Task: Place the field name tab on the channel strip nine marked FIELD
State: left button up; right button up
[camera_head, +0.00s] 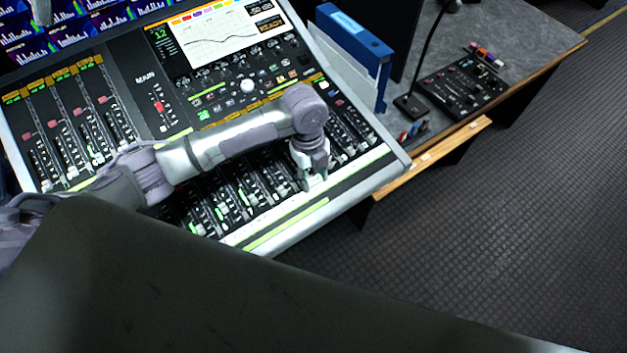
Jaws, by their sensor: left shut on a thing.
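My left gripper (313,182) reaches across the mixing console (375,160) from the left and points down at its front right part. It is shut on a small pale piece at its fingertips, which looks like the name tab; the fingers hide most of it. The fingertips are over the lower ends of the right-hand fader strips, close to the pale front ledge (345,186). I cannot tell whether the piece touches the console. No FIELD marking is readable, and my arm covers part of the strips. My right gripper is not in view.
A blue binder (355,38) stands right of the console. Beyond it are a small control panel (462,88) and a gooseneck microphone (411,105) on the grey desk (525,35). A wooden ledge (430,158) borders the console. A dark surface fills the bottom foreground. Open floor lies right.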

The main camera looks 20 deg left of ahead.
aim_at(313, 179)
pick_arm(q)
notch_tip(313, 179, down, 2)
jog(key=shift+f, duration=0.25)
jog(key=shift+f+p, duration=0.3)
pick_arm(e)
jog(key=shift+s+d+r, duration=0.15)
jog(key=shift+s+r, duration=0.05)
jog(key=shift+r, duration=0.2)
pick_arm(q)
jog(key=shift+f, duration=0.2)
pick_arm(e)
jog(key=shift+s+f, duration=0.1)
pick_arm(q)
jog(key=o, duration=0.9)
jog(key=shift+r, duration=0.1)
jog(key=shift+c, duration=0.2)
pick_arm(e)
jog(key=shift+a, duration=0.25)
